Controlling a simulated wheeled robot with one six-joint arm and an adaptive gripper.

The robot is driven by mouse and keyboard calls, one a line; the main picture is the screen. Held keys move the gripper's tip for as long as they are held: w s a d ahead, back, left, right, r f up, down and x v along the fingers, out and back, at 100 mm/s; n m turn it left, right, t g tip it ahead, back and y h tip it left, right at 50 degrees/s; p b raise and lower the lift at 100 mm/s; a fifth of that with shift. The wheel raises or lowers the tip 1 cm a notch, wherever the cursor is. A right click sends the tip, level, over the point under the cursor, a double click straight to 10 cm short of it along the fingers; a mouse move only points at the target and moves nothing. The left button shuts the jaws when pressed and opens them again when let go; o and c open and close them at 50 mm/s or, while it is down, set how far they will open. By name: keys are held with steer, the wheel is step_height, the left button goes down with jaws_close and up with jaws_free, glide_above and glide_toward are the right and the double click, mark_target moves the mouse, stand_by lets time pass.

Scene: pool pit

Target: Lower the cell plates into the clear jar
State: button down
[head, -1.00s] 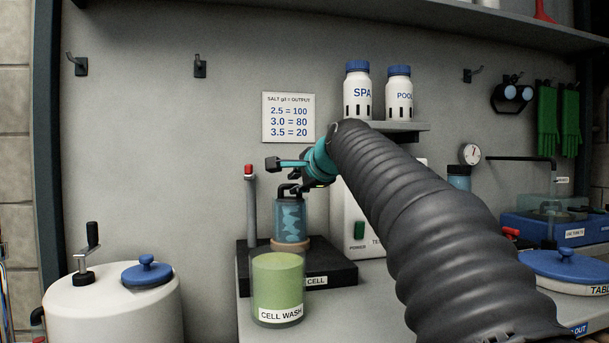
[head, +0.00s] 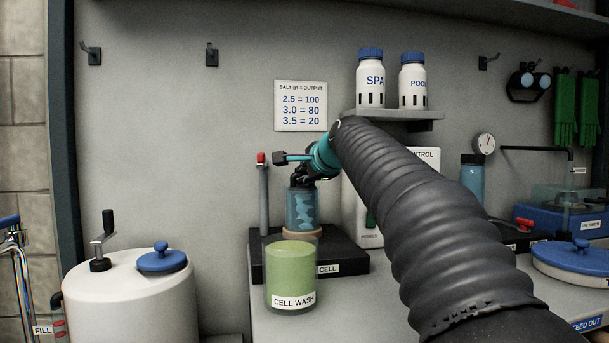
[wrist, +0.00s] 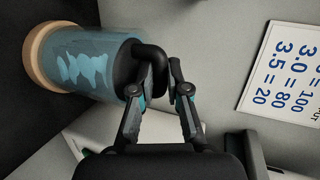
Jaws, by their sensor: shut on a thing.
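My gripper (head: 300,180) is directly above the jar, shut on this handle. In the wrist view its two fingers (wrist: 158,82) are at the handle. Whether the cap rests on the jar rim is not clear.
A green cell wash beaker (head: 291,275) stands just in front of the jar. A red-tipped post (head: 263,195) rises to its left. A white control box (head: 363,205) is behind and right. A white tank (head: 130,300) stands at the left.

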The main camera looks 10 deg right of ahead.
mark_target(304, 187)
steer(key=shift+r+p, duration=1.3)
steer(key=shift+p, duration=0.05)
steer(key=shift+r+p, duration=0.3)
steer(key=shift+r, duration=0.6)
step_height(304, 187, up, 8)
steer(key=shift+r, duration=0.2)
